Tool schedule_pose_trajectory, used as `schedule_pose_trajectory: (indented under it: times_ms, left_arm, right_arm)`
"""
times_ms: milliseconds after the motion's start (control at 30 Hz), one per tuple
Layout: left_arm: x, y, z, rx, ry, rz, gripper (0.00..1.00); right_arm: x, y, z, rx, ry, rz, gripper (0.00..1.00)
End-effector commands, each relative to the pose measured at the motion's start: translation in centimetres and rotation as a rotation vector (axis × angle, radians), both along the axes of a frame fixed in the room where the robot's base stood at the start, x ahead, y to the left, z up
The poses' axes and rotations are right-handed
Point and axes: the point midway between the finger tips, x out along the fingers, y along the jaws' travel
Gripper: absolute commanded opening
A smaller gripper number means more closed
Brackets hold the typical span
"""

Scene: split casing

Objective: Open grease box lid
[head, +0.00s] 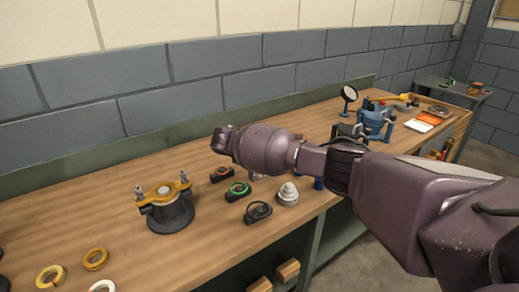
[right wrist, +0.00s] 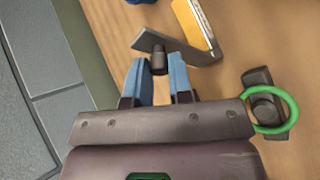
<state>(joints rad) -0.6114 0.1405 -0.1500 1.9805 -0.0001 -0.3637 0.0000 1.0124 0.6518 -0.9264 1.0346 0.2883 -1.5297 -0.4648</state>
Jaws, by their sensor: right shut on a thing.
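The grease box (right wrist: 197,26) shows in the right wrist view, at the top centre, as a grey casing with a yellow-orange face. A dark grey plate, apparently its lid (right wrist: 190,50), stands at an angle to that face; how far open it is, I cannot tell. A black knob (right wrist: 159,60) sticks out from the plate. My right gripper (right wrist: 160,68) is shut on this knob, with a blue finger on each side. In the head view my right arm hides its fingers and the box. My left gripper is not in view.
A green ring on a dark holder (right wrist: 268,103) lies right of my gripper; it also shows in the head view (head: 238,190). A black clamp fixture with a yellow bar (head: 168,212) stands left. A blue vise (head: 375,120) stands farther back. The bench's left part holds loose rings.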

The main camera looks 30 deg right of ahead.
Motion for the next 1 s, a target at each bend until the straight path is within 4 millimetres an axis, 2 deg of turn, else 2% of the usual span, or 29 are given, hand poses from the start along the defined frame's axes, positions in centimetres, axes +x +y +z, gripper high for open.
schedule_pose_trajectory:
  times_ms: [33,200,500,1000]
  left_arm:
    - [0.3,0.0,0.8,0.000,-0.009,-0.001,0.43]
    - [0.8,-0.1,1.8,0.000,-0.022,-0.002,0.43]
    - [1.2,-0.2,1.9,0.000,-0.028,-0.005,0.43]
    - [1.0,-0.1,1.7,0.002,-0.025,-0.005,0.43]
  right_arm:
    - [-0.1,0.7,0.2,-0.044,-0.002,0.001,0.00]
    - [-0.2,1.9,-0.2,-0.194,-0.012,0.000,0.00]
    - [-0.3,3.5,-1.0,-0.393,-0.028,0.001,0.00]
    - [-0.4,4.2,-1.3,-0.502,-0.037,-0.002,0.00]
